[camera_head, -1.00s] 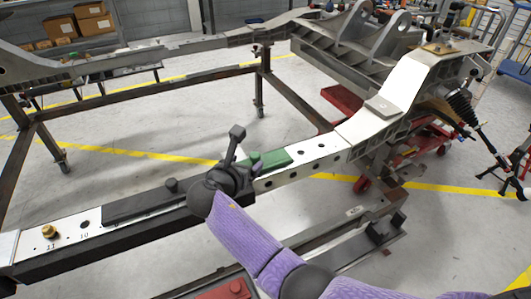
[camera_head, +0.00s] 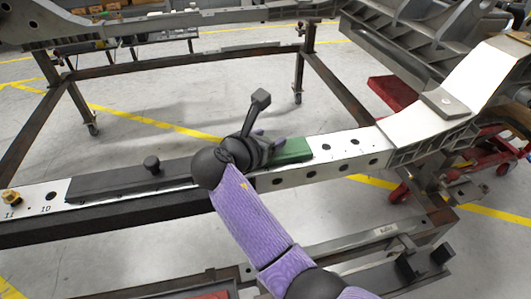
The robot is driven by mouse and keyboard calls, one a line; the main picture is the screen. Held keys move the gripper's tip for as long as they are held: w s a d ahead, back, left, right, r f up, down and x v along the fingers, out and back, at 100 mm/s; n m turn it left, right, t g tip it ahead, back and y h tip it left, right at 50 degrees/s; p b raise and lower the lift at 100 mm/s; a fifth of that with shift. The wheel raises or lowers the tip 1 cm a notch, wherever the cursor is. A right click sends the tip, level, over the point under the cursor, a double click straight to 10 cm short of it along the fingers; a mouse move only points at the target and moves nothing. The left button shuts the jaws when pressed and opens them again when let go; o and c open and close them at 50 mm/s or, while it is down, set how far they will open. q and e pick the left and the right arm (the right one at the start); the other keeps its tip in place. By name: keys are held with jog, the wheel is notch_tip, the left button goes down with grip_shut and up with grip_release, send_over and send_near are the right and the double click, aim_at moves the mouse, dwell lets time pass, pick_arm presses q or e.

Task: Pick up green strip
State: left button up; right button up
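The green strip (camera_head: 293,151) lies on the pale top of the chassis rail (camera_head: 345,145), near the middle of the picture. My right gripper (camera_head: 272,142) is at the strip's left end, with its arm coming up from the bottom right. The dark gripper body hides that end of the strip. A grey finger shows close against the strip, but I cannot tell whether it touches or whether the fingers are shut. My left gripper is not in view.
A long dark strip with a black knob (camera_head: 151,164) lies on the rail left of my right gripper. A brass knob (camera_head: 10,197) stands at the rail's far left end. A raised, bent rail section (camera_head: 455,90) rises at right. Grey floor lies behind the rail.

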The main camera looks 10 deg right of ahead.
grip_shut()
